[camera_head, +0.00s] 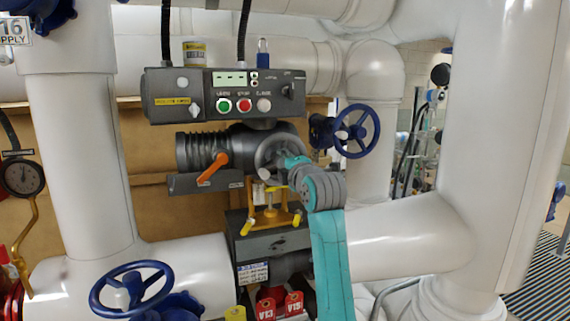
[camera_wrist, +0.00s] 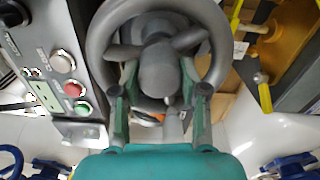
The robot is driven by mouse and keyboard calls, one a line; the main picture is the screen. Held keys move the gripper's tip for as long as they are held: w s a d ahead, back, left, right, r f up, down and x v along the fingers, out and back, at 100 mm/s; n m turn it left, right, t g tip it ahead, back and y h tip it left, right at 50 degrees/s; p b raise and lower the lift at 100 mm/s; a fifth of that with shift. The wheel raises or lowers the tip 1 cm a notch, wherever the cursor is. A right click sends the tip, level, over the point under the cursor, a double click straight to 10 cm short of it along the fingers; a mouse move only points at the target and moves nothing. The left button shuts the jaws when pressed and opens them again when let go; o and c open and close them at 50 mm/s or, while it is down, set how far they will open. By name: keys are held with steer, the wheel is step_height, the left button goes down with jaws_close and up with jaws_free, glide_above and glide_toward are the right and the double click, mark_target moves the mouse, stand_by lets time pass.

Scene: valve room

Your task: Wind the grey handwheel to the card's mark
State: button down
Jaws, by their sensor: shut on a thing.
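The grey handwheel (camera_head: 271,153) is on the front of the grey actuator, partly hidden by my teal and grey arm. The wrist view shows its rim (camera_wrist: 222,62), spokes and hub from close up. My gripper (camera_wrist: 158,70) reaches into the wheel with one finger on each side of the hub and is shut on the wheel. The fingertips' exact contact is partly hidden by the wheel. A white printed card (camera_head: 252,273) is on the dark valve body below. Its print is too small to read, and I cannot tell whether it bears the mark.
A control box (camera_head: 223,94) with a display and buttons is above the wheel. An orange lever (camera_head: 213,168) is left of it, and a yellow bracket (camera_head: 268,215) is below. Blue handwheels stand at right (camera_head: 355,131) and lower left (camera_head: 131,288). Thick white pipes surround the space.

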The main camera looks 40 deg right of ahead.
steer(key=c, duration=0.6)
jaws_free()
steer(key=v, duration=1.2)
steer(key=shift+f, duration=0.1)
